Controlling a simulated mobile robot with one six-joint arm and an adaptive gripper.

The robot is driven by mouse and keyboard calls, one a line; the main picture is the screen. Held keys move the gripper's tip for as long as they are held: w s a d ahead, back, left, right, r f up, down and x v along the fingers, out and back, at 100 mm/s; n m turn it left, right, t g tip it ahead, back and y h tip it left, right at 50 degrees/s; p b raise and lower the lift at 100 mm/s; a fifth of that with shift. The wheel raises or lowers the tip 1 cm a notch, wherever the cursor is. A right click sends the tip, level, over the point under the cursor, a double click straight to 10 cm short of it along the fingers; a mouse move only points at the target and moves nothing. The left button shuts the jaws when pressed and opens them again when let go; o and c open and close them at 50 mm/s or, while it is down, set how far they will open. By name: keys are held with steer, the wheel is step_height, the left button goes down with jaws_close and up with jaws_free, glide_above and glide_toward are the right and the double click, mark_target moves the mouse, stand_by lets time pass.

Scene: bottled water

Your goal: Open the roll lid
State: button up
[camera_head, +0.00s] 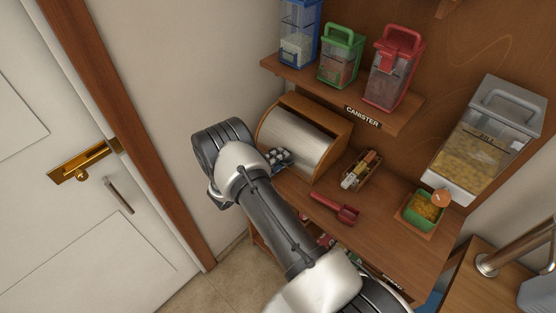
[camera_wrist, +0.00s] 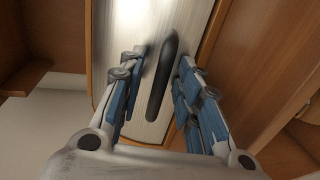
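The roll lid (camera_head: 296,136) is a curved silver metal cover on a wooden box (camera_head: 324,115) on the counter, and it looks down over the box's front. In the wrist view the lid (camera_wrist: 144,45) fills the middle, with a dark elongated handle (camera_wrist: 162,80) on it. My gripper (camera_wrist: 160,75) is open, with one blue-padded finger on each side of the handle. Gaps show between the handle and both fingers. In the head view my gripper (camera_head: 279,158) is at the lid's lower left, partly hidden by my arm, and the handle cannot be made out.
A shelf (camera_head: 380,105) with blue, green and red canisters hangs above the box. A small wooden tray (camera_head: 361,171), a red scoop (camera_head: 335,208) and a green container (camera_head: 425,208) sit to the right. A white door (camera_head: 75,210) stands at left.

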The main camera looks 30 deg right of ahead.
steer(key=shift+c, duration=0.4)
jaws_close()
stand_by(0.4)
